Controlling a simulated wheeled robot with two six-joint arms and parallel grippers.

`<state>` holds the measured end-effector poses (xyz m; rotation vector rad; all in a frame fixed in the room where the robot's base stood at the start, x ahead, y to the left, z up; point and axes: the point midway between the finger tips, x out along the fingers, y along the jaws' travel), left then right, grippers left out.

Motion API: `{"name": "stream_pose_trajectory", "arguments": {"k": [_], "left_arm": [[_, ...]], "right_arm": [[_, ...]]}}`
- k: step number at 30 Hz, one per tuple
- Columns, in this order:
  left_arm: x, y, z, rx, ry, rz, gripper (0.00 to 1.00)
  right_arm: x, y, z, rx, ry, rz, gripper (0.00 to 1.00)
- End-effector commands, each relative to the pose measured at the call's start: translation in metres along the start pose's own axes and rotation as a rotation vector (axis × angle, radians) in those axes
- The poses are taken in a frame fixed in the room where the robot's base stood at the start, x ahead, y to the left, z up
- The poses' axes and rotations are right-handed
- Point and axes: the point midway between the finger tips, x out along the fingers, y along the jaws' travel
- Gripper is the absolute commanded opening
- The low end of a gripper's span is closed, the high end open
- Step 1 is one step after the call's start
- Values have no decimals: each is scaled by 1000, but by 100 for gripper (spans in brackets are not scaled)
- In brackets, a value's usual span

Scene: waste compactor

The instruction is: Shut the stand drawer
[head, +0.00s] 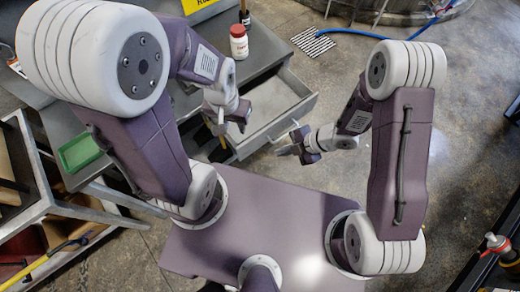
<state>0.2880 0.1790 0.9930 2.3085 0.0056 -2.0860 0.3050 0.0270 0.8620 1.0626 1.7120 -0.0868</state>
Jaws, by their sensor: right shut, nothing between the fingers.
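The stand drawer (283,91) is pulled out from the grey stand (259,52). Its light grey inside shows, and it looks empty. My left gripper (222,124) is over the left part of the drawer, pointing down; its fingers are too small and partly hidden to tell whether they are open. My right gripper (285,150) is shut and empty, just outside the drawer's front, on the side nearer my base. Whether it touches the front cannot be told. My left arm hides part of the stand and the drawer's left side.
A white and red jar (239,42) and a dark bottle (245,12) stand on the stand top. A green tray (80,152) lies on the bench at left. A blue hose (352,33) runs on the floor at back. The floor right of the drawer is clear.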

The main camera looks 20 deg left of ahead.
Motion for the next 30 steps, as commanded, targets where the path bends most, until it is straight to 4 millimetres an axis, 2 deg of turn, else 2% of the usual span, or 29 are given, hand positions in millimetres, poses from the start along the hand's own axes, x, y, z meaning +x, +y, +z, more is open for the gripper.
{"name": "stream_pose_trajectory", "arguments": {"k": [5, 17, 22, 30], "left_arm": [[4, 0, 0, 0, 0, 0, 36], [10, 0, 1, 0, 0, 0, 36], [0, 0, 0, 0, 0, 0, 36], [-2, 0, 0, 0, 0, 0, 36]], "right_arm": [[17, -1, 0, 1, 1, -2, 0], [101, 0, 1, 1, -1, -1, 0], [110, 26, 0, -1, -3, 3, 0], [117, 37, 1, 4, -4, 3, 0]]}}
